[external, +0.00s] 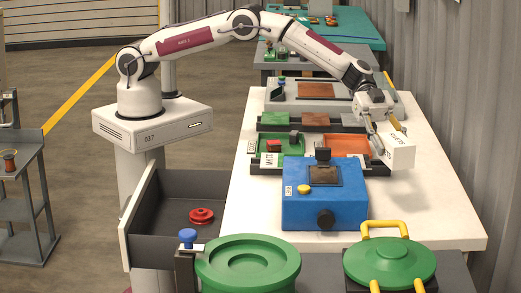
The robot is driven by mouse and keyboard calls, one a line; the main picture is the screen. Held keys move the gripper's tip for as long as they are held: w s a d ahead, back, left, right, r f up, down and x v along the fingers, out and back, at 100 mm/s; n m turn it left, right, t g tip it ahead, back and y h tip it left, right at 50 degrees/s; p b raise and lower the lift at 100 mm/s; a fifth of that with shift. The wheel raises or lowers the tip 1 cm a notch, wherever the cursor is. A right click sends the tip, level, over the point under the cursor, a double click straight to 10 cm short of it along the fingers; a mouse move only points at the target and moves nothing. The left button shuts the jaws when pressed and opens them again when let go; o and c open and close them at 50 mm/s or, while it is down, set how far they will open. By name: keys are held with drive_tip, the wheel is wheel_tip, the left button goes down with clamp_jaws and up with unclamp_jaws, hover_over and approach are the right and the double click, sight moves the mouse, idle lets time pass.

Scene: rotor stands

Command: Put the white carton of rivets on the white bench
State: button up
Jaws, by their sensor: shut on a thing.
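My gripper (383,130) is shut on the white carton of rivets (399,153), a small white box with dark lettering on its side. The carton is tilted and held at the right of the blue box, and appears to be above the bench. The white bench (436,205) runs from the front to the back of the picture. Its right side, below and around the carton, is bare.
A blue box (325,208) with a yellow button stands near the bench's front. Green and orange trays (346,142) lie behind it. An open drawer (165,222) at the left holds a red spool (201,216). Green round lids (248,262) stand in front.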

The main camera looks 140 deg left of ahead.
drive_tip(key=n+y, duration=0.1)
drive_tip(key=y, duration=0.1)
hover_over(405, 185)
wheel_tip(405, 185, down, 2)
drive_tip(key=shift+s+a+f+t, duration=0.1)
drive_tip(key=shift+t, duration=0.3)
drive_tip(key=shift+f, duration=0.15)
drive_tip(key=shift+f, duration=2.95)
drive_tip(key=shift+f, duration=0.15)
drive_tip(key=shift+f, duration=1.75)
